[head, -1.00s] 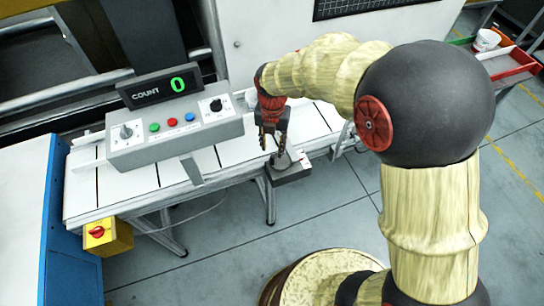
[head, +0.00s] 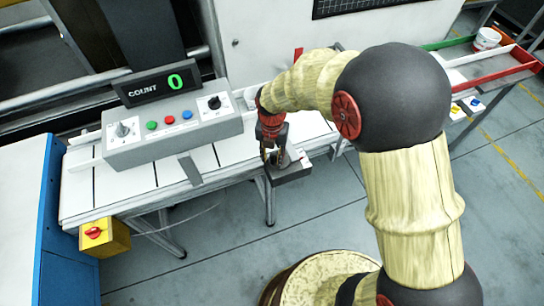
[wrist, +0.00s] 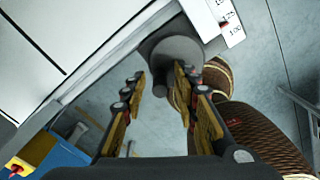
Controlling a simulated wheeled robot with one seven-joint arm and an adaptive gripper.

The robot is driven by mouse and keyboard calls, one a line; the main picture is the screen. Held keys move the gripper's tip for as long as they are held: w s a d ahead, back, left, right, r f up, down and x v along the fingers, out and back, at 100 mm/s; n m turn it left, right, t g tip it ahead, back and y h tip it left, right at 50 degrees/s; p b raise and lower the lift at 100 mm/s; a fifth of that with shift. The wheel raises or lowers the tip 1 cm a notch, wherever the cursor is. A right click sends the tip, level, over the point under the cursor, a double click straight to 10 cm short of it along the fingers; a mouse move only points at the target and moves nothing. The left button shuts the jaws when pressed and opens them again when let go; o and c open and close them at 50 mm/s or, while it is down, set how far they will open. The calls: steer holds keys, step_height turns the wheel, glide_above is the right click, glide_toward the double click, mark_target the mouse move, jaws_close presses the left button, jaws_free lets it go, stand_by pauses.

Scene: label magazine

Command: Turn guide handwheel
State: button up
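The guide handwheel (wrist: 170,50) is a dark grey round knob in the wrist view, just beyond my fingertips and roughly between them. A white scale plate (wrist: 229,27) with numbers and a red mark is beside it. In the head view, the grey block (head: 290,172) at the table's front edge sits below my gripper (head: 274,158), which largely hides the handwheel there. My gripper also shows in the wrist view (wrist: 160,80), open, with one finger on each side and nothing clamped. Whether a finger touches the knob, I cannot tell.
A grey console (head: 172,128) with a green count of 0 stands on the white table to the left. A yellow box with a red switch (head: 95,234) hangs at the table's left end. A red-edged tray rack (head: 495,70) is at the far right.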

steer(key=shift+c, duration=1.2)
steer(key=c, duration=0.4)
jaws_close()
steer(key=shift+w+m, duration=0.1)
steer(key=shift+m, duration=0.3)
